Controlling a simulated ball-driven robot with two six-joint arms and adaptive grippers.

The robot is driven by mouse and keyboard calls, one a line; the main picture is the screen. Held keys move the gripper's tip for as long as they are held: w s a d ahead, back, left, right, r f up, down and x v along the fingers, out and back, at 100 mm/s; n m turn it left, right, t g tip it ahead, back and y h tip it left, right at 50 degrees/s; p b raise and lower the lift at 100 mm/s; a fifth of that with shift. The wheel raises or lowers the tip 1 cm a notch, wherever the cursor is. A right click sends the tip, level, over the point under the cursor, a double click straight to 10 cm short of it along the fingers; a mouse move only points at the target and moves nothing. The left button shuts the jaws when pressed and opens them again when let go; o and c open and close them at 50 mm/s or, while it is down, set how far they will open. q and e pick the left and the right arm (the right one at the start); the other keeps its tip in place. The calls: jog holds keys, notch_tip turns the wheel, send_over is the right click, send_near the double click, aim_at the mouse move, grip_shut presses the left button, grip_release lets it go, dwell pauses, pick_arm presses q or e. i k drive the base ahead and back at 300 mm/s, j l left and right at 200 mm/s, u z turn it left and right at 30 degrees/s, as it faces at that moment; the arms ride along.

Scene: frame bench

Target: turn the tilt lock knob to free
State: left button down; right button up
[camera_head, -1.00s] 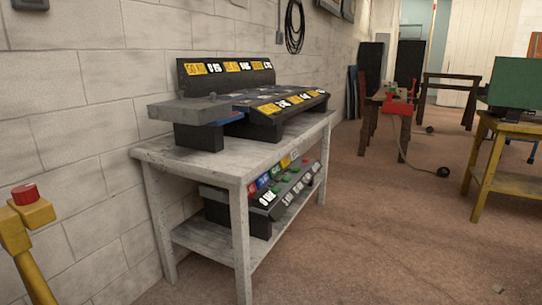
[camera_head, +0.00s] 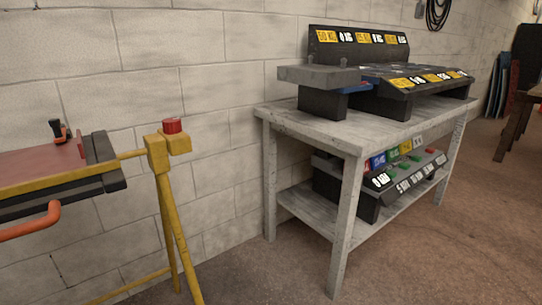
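A yellow-legged frame (camera_head: 168,215) stands at the left against the block wall. A red round cap (camera_head: 172,126) sits on top of its yellow corner block. The frame carries a dark red board (camera_head: 40,168) with black edges, cut off by the left picture edge. A small black and orange knob or lever (camera_head: 58,131) stands up behind the board. An orange curved handle (camera_head: 30,224) is at its front. I cannot tell which of these is the tilt lock knob, nor its setting. Neither of my grippers is in view.
A grey bench (camera_head: 355,135) stands right of the yellow frame, with black labelled panels (camera_head: 360,48) on top and a button panel (camera_head: 400,178) on its lower shelf. Bare floor (camera_head: 450,255) lies in front of the bench. A wooden table (camera_head: 520,115) is partly visible at the far right.

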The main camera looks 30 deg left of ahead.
aim_at(171, 126)
jog(key=k+l+u, duration=0.1)
jog(key=u, duration=2)
